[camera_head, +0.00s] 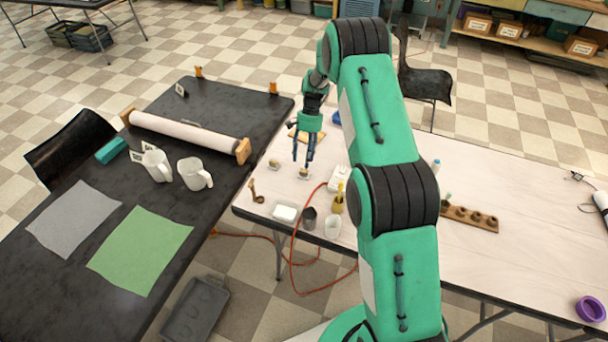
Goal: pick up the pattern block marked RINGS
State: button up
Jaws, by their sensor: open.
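My gripper (303,162) hangs pointing down over the left part of the light table, its two dark fingers apart. A small pale block with a brownish top (304,174) sits on the table just below and between the fingertips, partly covered by them. A similar small pale block (274,164) lies to its left, clear of the fingers. Any markings on these blocks are too small to read, so I cannot tell which one is marked RINGS. I cannot tell whether the fingers touch the nearer block.
Near the blocks are a brown wooden tool (256,192), a white dish (285,214), cups (332,227), a yellow item (338,198) and an orange cord (296,237). The dark table (215,108) on the left holds white mugs (195,173) and a roll (184,132).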

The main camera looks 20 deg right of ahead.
aim_at(304, 169)
jog(key=shift+f, duration=0.1)
jog(key=shift+b+x, duration=0.75)
jog(key=shift+x, duration=1.75)
jog(key=shift+s+d, duration=0.1)
jog(key=shift+d, duration=0.1)
jog(key=c, duration=1)
